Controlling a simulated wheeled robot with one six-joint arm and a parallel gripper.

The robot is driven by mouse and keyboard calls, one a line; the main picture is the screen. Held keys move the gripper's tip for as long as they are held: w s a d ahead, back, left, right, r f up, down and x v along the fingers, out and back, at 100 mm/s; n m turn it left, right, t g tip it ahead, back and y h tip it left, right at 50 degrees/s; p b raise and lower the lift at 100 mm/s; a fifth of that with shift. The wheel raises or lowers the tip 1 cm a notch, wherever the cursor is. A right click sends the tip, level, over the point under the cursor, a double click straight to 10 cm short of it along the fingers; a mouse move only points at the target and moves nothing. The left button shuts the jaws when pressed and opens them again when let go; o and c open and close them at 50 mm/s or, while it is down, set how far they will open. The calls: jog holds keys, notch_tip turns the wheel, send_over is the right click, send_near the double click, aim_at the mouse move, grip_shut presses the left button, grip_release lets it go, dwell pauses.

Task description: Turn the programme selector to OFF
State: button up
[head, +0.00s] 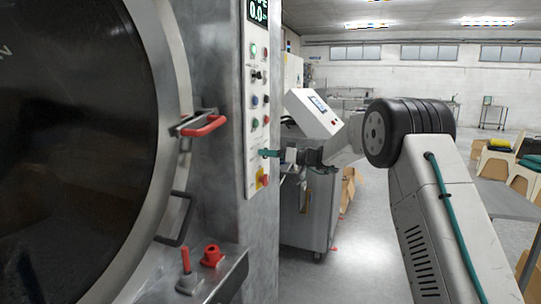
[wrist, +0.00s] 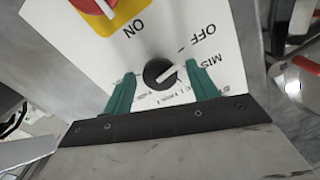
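The programme selector is a round black knob (wrist: 157,76) with a white pointer line, on a white panel that appears upside down in the wrist view. The pointer aims right and slightly up, roughly toward the partly hidden label starting "MIS" (wrist: 210,61). The OFF label (wrist: 197,37) lies further up and right, off the pointer's line. My gripper (wrist: 160,71) has its two green fingers on either side of the knob, apart, with a visible gap on each side. In the head view my gripper (head: 270,153) is at the panel and hides the knob.
A red switch on a yellow plate (wrist: 93,17) with an ON label is close to the knob. Other buttons run up the control panel (head: 259,76). A red door handle (head: 204,127) projects left of the panel. A white-topped cabinet (head: 313,115) stands behind my arm.

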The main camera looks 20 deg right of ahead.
jog(key=v, duration=0.8)
dwell(0.4)
jog(key=s+a+f+m+g+h, duration=0.2)
jog(key=s+a+f+m+g, duration=0.15)
jog(key=s, duration=0.55)
jog(key=s+a+f+m+g+h, duration=0.25)
jog(key=s+f+g, duration=0.2)
jog(key=s, duration=0.45)
jog(key=s+d+r+m+g+h, duration=0.1)
jog(key=s+h, duration=0.9)
jog(key=s, duration=2.9)
jog(key=shift+s+d+r, duration=0.2)
jog(key=shift+s+d, duration=0.1)
jog(key=shift+d, duration=0.5)
